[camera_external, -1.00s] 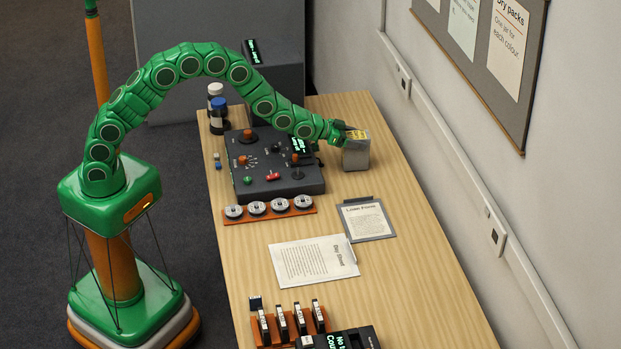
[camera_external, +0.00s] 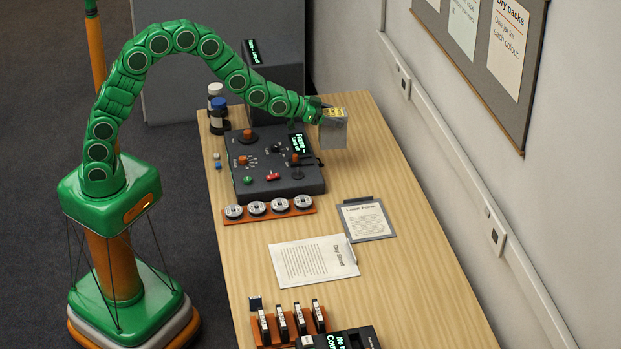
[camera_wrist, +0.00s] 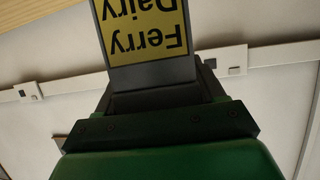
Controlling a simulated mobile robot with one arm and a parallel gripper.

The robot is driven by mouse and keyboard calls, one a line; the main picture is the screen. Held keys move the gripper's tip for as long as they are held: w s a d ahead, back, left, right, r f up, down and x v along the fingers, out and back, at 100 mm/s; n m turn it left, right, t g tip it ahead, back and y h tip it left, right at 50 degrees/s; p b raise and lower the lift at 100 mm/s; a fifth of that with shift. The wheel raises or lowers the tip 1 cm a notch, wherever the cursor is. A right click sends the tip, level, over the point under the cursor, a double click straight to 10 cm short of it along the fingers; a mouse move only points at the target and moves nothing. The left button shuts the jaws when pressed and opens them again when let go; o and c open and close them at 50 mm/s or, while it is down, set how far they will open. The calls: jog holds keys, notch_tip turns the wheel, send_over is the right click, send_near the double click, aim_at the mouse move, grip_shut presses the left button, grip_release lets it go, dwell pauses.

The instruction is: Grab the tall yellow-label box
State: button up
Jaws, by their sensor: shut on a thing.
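The tall grey box with the yellow label (camera_external: 333,132) is held up above the far right part of the table in the external view. My gripper (camera_external: 318,115) is shut on it from the left, near its top. In the wrist view the box (camera_wrist: 152,72) fills the upper middle, and its yellow label reads "Ferry Dairy", upside down. My gripper (camera_wrist: 160,105) meets the box at its lower end in that view. The fingertips are mostly hidden there.
A dark control console (camera_external: 275,180) stands just left of and below the box. Two bottles (camera_external: 218,112) stand at the table's far left. A clipboard (camera_external: 367,219) and a paper sheet (camera_external: 313,260) lie nearer. The wall (camera_external: 450,130) runs along the right; wood (camera_external: 420,270) is bare at lower right.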

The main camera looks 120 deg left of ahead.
aim_at(324, 113)
jog(key=shift+v, duration=3.2)
